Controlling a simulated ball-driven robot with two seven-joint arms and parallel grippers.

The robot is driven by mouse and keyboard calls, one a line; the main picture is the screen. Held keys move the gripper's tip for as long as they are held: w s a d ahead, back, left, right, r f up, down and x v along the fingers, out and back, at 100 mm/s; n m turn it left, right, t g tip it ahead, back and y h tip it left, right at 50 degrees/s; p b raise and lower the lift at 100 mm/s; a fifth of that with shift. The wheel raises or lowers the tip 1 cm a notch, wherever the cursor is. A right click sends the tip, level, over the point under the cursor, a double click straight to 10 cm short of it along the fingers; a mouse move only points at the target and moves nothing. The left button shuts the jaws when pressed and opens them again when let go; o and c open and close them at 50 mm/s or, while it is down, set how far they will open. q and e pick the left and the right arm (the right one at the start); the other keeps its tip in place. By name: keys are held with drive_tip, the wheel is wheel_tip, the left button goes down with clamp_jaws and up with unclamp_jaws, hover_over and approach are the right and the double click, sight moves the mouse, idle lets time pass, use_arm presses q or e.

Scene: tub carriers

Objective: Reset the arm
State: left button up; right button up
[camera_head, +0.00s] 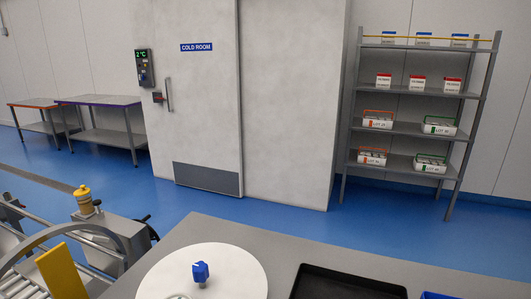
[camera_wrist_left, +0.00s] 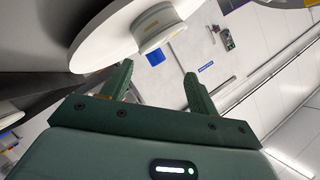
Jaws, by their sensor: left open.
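My left gripper (camera_wrist_left: 158,70) shows in the left wrist view as two dark green fingers set well apart. It is open, and nothing is held between the fingers. Past the fingertips are a large white disc (camera_wrist_left: 95,45), a pale round piece (camera_wrist_left: 152,28) against it and a small blue object (camera_wrist_left: 155,58). I cannot tell the exact distance to them. Neither gripper shows in the head view, and my right gripper is in neither view.
In the head view a white round disc (camera_head: 235,257) with a blue-topped item (camera_head: 201,270) sits on a grey counter (camera_head: 330,240). A black tray (camera_head: 335,284) lies to its right. A roller conveyor (camera_head: 30,240) is at left. A loaded shelf rack (camera_head: 410,131) stands behind, beyond open blue floor (camera_head: 280,200).

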use_arm(q)
drive_tip(key=s+a+f+g+y, duration=0.2)
drive_tip(key=s+a+f+g, duration=0.15)
drive_tip(key=s+a, duration=0.4)
drive_tip(key=s+a+f+g+y, duration=0.1)
drive_tip(key=s+a+f+g, duration=0.25)
drive_tip(key=s, duration=0.65)
drive_tip(key=s+d+f+n+g+h, duration=0.1)
drive_tip(key=s+d+f+g, duration=0.1)
drive_tip(key=f, duration=1.1)
drive_tip(key=s+d+f+g+h, duration=0.2)
drive_tip(key=s+d+f, duration=0.1)
drive_tip(key=f, duration=1)
drive_tip(key=s+f+n+g, duration=0.1)
drive_tip(key=s+f, duration=0.6)
drive_tip(key=s, duration=0.2)
drive_tip(key=s+f+n+g+h, duration=0.1)
drive_tip(key=s+f+n, duration=0.1)
drive_tip(key=s+f, duration=0.5)
drive_tip(key=s, duration=0.3)
drive_tip(key=shift+a, duration=0.25)
drive_tip(key=shift+f, duration=0.1)
